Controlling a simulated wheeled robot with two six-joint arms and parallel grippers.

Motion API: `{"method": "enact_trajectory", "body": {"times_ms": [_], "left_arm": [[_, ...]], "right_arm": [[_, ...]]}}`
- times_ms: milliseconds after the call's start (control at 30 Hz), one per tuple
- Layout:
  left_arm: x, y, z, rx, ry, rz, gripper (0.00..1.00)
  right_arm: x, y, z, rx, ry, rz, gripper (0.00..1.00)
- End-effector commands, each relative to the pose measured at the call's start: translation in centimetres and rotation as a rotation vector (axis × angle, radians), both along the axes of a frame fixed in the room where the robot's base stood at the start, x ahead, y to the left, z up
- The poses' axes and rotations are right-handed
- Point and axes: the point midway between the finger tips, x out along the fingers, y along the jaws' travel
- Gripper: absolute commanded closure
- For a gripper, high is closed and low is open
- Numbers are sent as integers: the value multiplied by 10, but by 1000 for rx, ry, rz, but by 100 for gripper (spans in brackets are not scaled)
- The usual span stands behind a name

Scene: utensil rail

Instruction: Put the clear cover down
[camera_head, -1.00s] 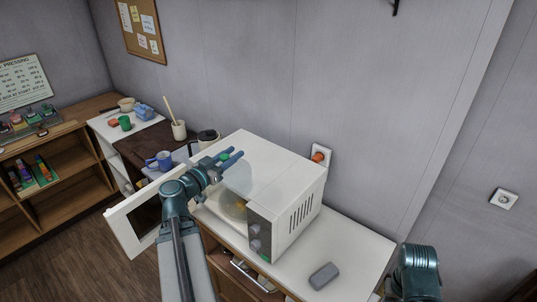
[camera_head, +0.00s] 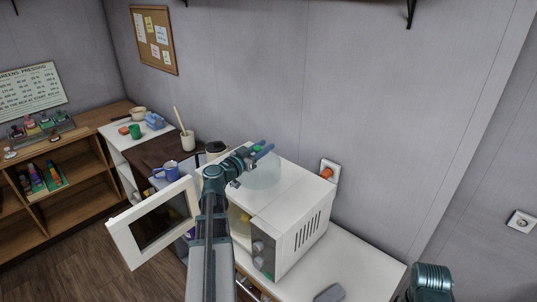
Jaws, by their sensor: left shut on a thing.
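The clear cover (camera_head: 262,177) is a see-through dome with a green knob (camera_head: 257,149) on top. My left gripper (camera_head: 262,151) has its blue fingers shut around the knob. The cover shows against the white top of the microwave (camera_head: 300,189), towards its back left. I cannot tell whether its rim touches the top or hangs just above it. My left forearm hides part of the microwave's front. Only a link of my right arm shows at the lower right; its gripper is out of view.
The microwave door (camera_head: 125,237) stands open to the left. A yellow thing (camera_head: 243,218) shows inside. A blue mug (camera_head: 167,171), a utensil pot (camera_head: 187,140) and a dark kettle (camera_head: 216,149) stand behind. A grey block (camera_head: 330,293) lies on the white counter (camera_head: 362,262), otherwise clear at right.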

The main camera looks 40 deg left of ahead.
Motion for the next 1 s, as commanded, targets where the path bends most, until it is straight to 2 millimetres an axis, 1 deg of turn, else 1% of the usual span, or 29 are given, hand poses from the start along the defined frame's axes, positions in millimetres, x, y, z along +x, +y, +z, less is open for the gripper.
{"method": "enact_trajectory", "body": {"times_ms": [33, 100, 200, 433, 567, 600, 700, 800, 867, 1000], "left_arm": [[11, 3, -2, 0, 0, -3, 100], [18, 4, -2, 0, 0, -1, 100], [23, 4, -2, 0, 0, 0, 100], [27, 5, -3, 0, 0, -1, 100], [41, 8, -4, 0, 0, -2, 100], [37, 6, -15, 0, 0, 0, 100], [37, 6, -29, 0, 0, 0, 100], [37, 6, -40, 0, 0, 0, 100], [37, 6, -41, 0, 0, 0, 100], [37, 6, -39, 0, 0, 0, 100]], "right_arm": [[0, 0, -2, 0, 0, 0, 50], [0, 0, -2, 0, 0, 0, 50], [0, 0, -2, 0, 0, 0, 50], [0, 0, -3, 0, 0, 0, 50], [0, 0, -4, 0, 0, 0, 50], [0, 0, -14, 0, 0, 0, 50], [0, 0, -29, 0, 0, -1, 50], [0, 0, -40, 0, 0, -1, 50], [0, 0, -41, 0, 0, -1, 50], [0, 0, -39, 0, 0, -2, 50]]}}
